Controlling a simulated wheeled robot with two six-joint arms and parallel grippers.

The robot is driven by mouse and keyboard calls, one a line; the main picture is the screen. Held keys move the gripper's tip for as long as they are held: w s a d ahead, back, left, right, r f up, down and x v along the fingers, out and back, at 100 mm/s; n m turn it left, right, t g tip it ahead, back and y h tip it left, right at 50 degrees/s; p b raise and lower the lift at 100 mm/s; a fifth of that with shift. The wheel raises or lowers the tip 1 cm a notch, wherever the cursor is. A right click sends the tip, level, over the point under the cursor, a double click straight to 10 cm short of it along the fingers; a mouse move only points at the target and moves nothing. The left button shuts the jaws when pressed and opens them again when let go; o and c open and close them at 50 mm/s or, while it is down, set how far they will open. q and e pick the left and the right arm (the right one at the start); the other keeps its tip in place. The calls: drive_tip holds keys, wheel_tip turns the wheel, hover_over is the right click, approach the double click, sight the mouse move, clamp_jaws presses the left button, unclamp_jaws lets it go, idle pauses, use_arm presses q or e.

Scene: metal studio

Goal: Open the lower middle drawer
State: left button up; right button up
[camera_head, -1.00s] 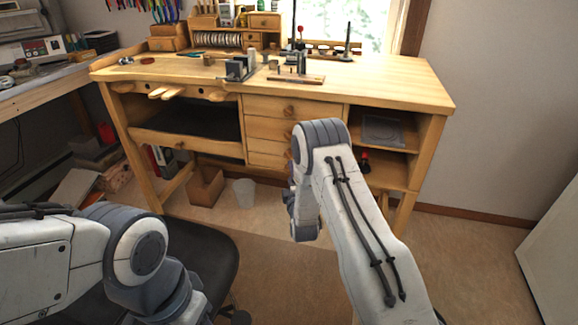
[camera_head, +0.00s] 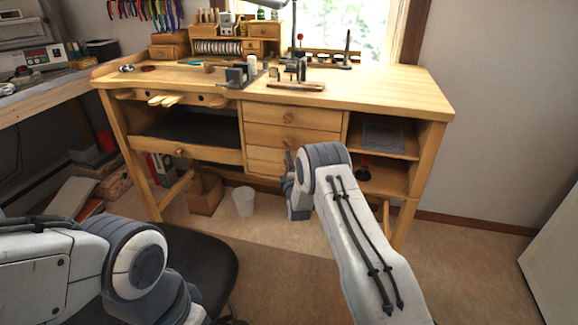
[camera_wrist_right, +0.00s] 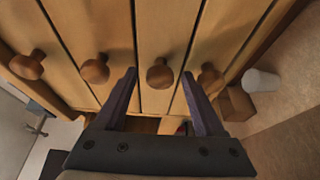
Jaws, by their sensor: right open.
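The wooden bench has a stack of drawers with round wooden knobs; in the head view the top knob (camera_head: 288,118) and second knob (camera_head: 287,142) show. The lower middle drawer (camera_head: 263,155) is partly behind my right arm, its knob hidden there. In the right wrist view the drawers run sideways, with lower ones to the right. The lower middle drawer front (camera_wrist_right: 164,30) and its knob (camera_wrist_right: 160,74) lie ahead of my right gripper (camera_wrist_right: 159,73). The gripper is open, its fingers to either side of that knob; contact cannot be told. All drawers look shut. My left gripper is out of view.
The top drawer knob (camera_wrist_right: 27,65), second knob (camera_wrist_right: 95,69) and bottom knob (camera_wrist_right: 210,78) stick out close by. A white bin (camera_head: 243,201) and a cardboard box (camera_head: 205,193) stand under the bench. A black chair seat (camera_head: 205,262) is at front left.

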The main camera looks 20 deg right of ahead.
clamp_jaws()
idle(1.4)
